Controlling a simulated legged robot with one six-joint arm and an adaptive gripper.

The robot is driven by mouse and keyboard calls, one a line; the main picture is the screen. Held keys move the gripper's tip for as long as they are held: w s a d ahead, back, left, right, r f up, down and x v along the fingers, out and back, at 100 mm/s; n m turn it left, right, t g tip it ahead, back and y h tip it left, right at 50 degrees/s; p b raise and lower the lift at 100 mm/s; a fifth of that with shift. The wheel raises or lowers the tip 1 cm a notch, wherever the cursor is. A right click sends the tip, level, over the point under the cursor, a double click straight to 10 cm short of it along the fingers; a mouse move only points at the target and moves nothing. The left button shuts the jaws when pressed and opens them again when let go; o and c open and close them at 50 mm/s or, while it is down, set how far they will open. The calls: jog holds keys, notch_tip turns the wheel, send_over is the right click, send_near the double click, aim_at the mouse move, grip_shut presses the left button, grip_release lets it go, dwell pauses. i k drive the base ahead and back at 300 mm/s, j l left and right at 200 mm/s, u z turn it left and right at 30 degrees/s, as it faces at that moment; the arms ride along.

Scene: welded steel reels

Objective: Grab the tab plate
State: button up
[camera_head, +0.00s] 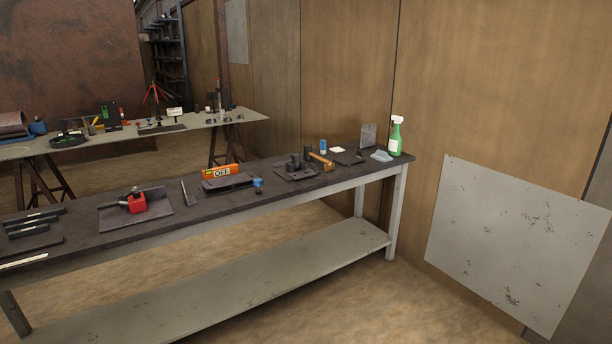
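My gripper is not in view. Several flat steel pieces lie on the dark workbench (330,186), and I cannot tell for sure which is the tab plate. A small grey plate (368,134) stands upright at the bench's far right end, behind a blue-grey cloth (381,156). A thin grey strip (190,192) lies left of the orange level marked OFF (220,172). Dark flat plates lie under the red block tool (137,203) and near the level.
A green spray bottle (395,138) and a wooden-handled hammer (320,160) stand or lie at the right. Dark bars (30,222) lie at the left. A lower shelf (220,290) runs beneath. Another table (200,121) stands behind. A grey panel (515,250) leans at the right wall.

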aim_at(312, 171)
jog(key=i, duration=1.7)
jog(key=i+u, duration=0.1)
jog(key=i, duration=0.45)
jog(key=i+l+u, duration=0.15)
jog(key=i, duration=0.35)
jog(key=i+l+u, duration=0.1)
jog(key=i, duration=0.45)
jog(key=i+l+u, duration=0.15)
jog(key=i, duration=0.35)
jog(key=l, duration=0.1)
